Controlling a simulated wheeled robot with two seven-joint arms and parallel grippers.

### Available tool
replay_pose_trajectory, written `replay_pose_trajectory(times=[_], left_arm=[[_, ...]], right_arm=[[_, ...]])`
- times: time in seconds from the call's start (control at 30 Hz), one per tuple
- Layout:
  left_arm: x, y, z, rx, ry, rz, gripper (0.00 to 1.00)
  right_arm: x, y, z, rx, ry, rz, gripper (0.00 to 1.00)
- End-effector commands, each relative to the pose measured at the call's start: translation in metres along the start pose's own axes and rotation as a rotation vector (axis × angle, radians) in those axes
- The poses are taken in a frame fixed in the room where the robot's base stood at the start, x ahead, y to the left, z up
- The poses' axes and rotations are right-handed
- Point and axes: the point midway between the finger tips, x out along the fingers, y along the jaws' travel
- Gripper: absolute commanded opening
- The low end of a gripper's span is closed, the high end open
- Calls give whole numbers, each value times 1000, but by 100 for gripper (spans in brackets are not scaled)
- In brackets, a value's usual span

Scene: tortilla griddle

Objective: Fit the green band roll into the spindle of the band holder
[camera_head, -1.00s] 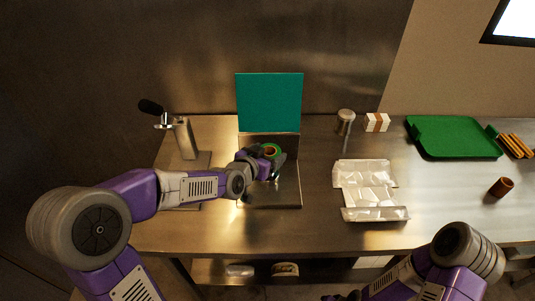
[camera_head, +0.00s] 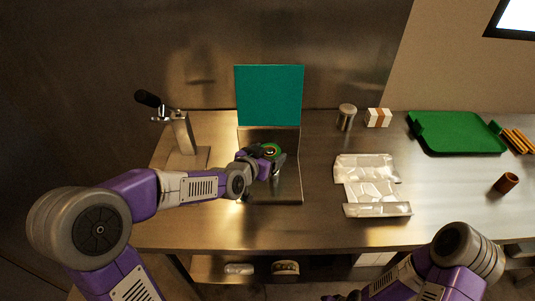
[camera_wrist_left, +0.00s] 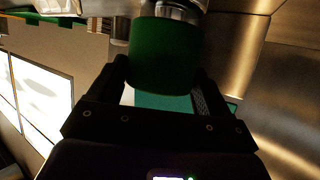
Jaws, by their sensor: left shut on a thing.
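The green band roll (camera_head: 271,151) is held in my left gripper (camera_head: 272,160), above the steel base in front of the teal panel. Its ring shape faces up in the head view, with a light spot at the centre. In the left wrist view the roll (camera_wrist_left: 165,55) sits between the two shut fingers, and a shiny round metal piece (camera_wrist_left: 175,8) shows right at its far end. I cannot tell whether that piece is the spindle or whether the roll is around it. The teal panel with steel base (camera_head: 285,188) may be the band holder; this is unclear. My right gripper is outside the picture.
A steel post with a black handle (camera_head: 183,135) stands at left. A shaker (camera_head: 346,118), a small white box (camera_head: 378,117) and crumpled clear sheets (camera_head: 372,183) lie to the right. Beyond are a green tray (camera_head: 455,147) and a brown roll (camera_head: 506,183).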

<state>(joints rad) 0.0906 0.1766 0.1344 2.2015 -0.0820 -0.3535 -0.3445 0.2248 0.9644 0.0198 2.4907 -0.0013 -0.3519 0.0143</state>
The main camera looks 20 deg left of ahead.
Motion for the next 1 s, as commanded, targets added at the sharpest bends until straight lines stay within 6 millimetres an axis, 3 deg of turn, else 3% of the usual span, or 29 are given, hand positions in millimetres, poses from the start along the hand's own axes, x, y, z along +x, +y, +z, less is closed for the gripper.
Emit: replay_pose_trajectory(times=[0.7, 0.73, 0.83, 1.0], left_arm=[[6, 0, 15, 0, -1, 0, 49], [6, 0, 15, 0, -2, 0, 83], [6, 0, 15, 0, -1, 0, 98], [6, 0, 15, 0, -1, 0, 100]], right_arm=[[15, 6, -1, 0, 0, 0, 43], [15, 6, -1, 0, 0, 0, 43], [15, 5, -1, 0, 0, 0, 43], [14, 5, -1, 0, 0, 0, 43]])
